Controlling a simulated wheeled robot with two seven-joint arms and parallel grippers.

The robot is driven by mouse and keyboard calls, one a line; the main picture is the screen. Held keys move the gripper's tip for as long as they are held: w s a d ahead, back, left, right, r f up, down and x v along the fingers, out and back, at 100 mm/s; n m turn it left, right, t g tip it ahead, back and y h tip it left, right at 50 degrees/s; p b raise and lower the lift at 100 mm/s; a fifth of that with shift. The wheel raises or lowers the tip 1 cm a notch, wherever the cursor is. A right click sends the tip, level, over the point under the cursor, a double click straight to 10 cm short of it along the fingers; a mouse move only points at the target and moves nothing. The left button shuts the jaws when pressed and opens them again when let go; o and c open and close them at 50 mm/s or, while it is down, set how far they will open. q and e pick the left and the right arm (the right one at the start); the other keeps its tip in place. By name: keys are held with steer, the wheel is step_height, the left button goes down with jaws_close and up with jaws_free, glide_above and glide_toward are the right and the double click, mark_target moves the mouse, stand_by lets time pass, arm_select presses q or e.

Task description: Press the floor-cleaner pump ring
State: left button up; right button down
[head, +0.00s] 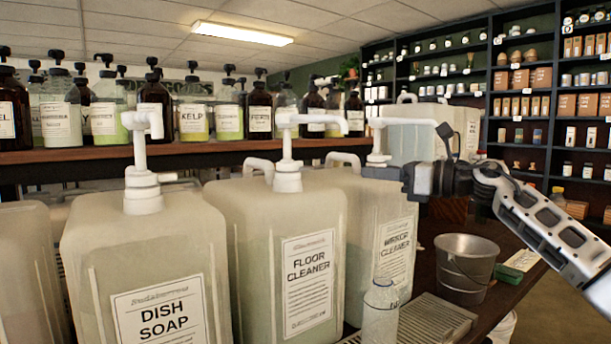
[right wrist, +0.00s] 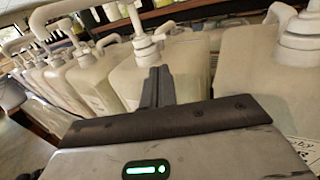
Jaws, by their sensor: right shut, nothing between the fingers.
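The floor-cleaner jug (head: 250,245) stands in the middle of the head view, its label facing me. Its white pump (head: 287,150) rises from the cap, with a ringed collar (head: 288,180) at the base and a spout to the right. My right gripper (head: 372,172) is shut and empty. In the head view its dark fingertips lie at the pump base of the jug to the right, whose label is partly legible. The fingers also show in the right wrist view (right wrist: 157,86), pointing at a pale jug with a white pump (right wrist: 143,48). My left gripper is out of view.
The dish-soap jug (head: 140,260) stands to the left. A clear bottle (head: 380,315), a drip grate (head: 437,320) and a metal bucket (head: 466,270) are at the front right. A shelf (head: 190,157) of pump bottles runs behind the jugs.

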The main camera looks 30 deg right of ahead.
mark_target(302, 164)
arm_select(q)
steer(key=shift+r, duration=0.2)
arm_select(e)
steer(key=shift+s+d+r, duration=0.25)
steer(key=shift+d+r, duration=0.05)
steer(key=shift+r, duration=0.1)
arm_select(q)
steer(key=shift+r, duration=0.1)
